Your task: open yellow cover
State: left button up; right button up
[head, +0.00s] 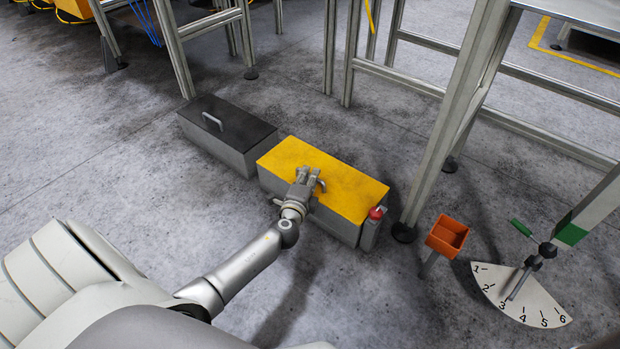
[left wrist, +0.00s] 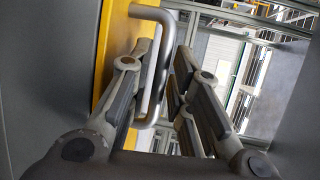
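The yellow cover (head: 345,183) lies flat and shut on a grey box (head: 338,225) on the floor, in the middle of the head view. It also shows as a yellow strip in the left wrist view (left wrist: 112,45). Its metal handle (left wrist: 168,22) stands out from the cover. My left gripper (head: 305,178) is at the cover's near side, partly hiding the handle. In the left wrist view the gripper's fingers (left wrist: 163,62) are apart, with the handle between them; I cannot tell if they touch it. My right gripper is not in view.
A grey box with a black lid (head: 228,122) stands just left. A red-topped item (head: 374,225) is at the yellow-covered box's right end. An orange bin (head: 447,236), a numbered dial (head: 520,296) and metal frame legs (head: 440,150) stand to the right. Floor in front is clear.

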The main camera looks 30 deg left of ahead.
pick_arm(q)
jog(key=shift+w+a, duration=0.2)
jog(key=shift+w, duration=0.35)
grip_shut()
